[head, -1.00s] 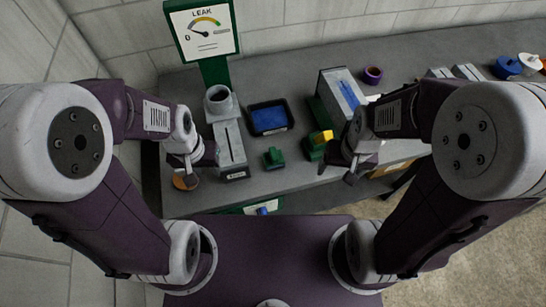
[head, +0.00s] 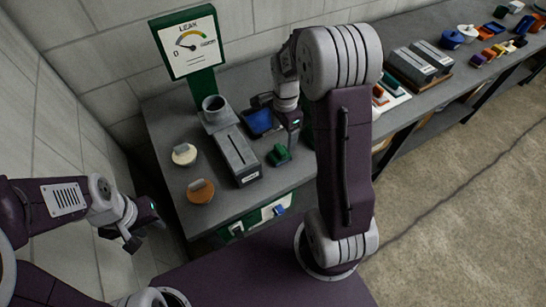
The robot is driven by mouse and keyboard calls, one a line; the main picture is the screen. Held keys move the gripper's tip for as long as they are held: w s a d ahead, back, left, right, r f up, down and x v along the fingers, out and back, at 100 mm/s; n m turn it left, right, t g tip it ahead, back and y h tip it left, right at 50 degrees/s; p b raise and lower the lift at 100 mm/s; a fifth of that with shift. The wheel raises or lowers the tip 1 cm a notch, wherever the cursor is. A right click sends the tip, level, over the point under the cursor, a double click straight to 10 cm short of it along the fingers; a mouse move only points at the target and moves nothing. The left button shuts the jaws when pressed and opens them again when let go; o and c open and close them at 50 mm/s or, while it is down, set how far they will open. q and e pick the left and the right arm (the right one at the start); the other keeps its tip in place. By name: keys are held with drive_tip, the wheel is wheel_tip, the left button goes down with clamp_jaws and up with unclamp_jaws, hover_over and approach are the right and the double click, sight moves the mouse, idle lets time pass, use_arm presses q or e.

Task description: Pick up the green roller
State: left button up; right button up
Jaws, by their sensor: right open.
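A small green object (head: 279,156), which looks like the green roller, lies on the grey bench near its front edge, right of a grey box-shaped unit. My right gripper (head: 292,143) points down just above and beside it, with open jaws. The fingertips are small and dark, so I cannot tell whether they touch the roller. My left gripper (head: 142,232) hangs at the left, off the bench's front left edge and far from the roller. Nothing shows in it, and its jaw opening is unclear.
A leak gauge (head: 188,47) stands behind the grey unit (head: 236,157) with its pipe collar (head: 213,106). A blue-filled tray (head: 257,122) is behind the roller. Two round lids, cream (head: 184,155) and orange-brown (head: 200,192), lie left. My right arm hides part of the bench.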

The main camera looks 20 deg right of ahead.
sight(280, 148)
drive_tip(key=shift+d+f, duration=0.25)
drive_tip(key=shift+f, duration=0.45)
drive_tip(key=shift+a+f, duration=0.3)
drive_tip(key=shift+f, duration=0.2)
drive_tip(key=shift+a+f, duration=0.25)
drive_tip(key=shift+f, duration=0.2)
drive_tip(key=shift+a+f, duration=0.1)
drive_tip(key=shift+a, duration=0.15)
drive_tip(key=f, duration=0.3)
drive_tip(key=f+p, duration=0.1)
drive_tip(key=shift+w+d+f, duration=0.15)
drive_tip(key=shift+d+f, duration=0.2)
drive_tip(key=shift+d, duration=0.05)
drive_tip(key=shift+w+f, duration=0.1)
drive_tip(key=shift+f, duration=0.2)
drive_tip(key=shift+a, duration=0.25)
drive_tip(key=c, duration=0.4)
clamp_jaws()
drive_tip(key=shift+r, duration=0.55)
wheel_tip(280, 148, up, 3)
drive_tip(key=shift+w+f, duration=0.1)
use_arm(q)
drive_tip(key=shift+a+f+b, duration=0.25)
drive_tip(key=shift+f+b, duration=0.15)
drive_tip(key=shift+b, duration=0.5)
use_arm(e)
drive_tip(key=s+d+r, duration=0.7)
drive_tip(key=s+d, duration=0.1)
drive_tip(key=shift+d, duration=0.4)
